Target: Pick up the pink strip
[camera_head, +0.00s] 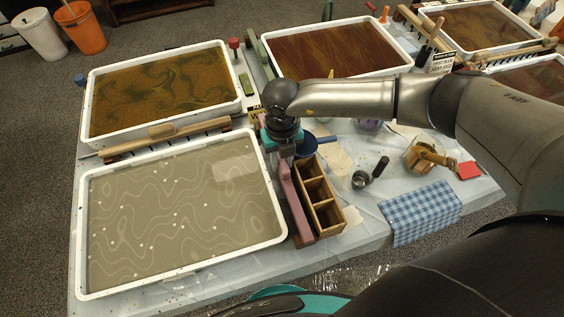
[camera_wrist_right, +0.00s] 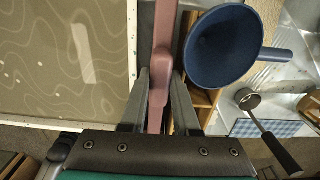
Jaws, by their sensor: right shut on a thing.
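The pink strip (camera_head: 293,203) is a long, narrow, dull pink bar between the front left tray and the wooden divided box. In the right wrist view the pink strip (camera_wrist_right: 166,32) runs up between my fingers. My right gripper (camera_head: 284,156) is over the strip's far end, and in the wrist view the gripper (camera_wrist_right: 160,84) is shut on it, one finger on each side. Whether the strip is clear of the table, I cannot tell. My left gripper is in no view.
The front left tray (camera_head: 84,235) holds grey liquid with pale lines. The wooden box (camera_head: 323,205) stands right of the strip. A blue funnel (camera_wrist_right: 224,46) is close to my right fingers. A metal scoop (camera_head: 361,180) and checked cloth (camera_head: 420,212) lie farther right.

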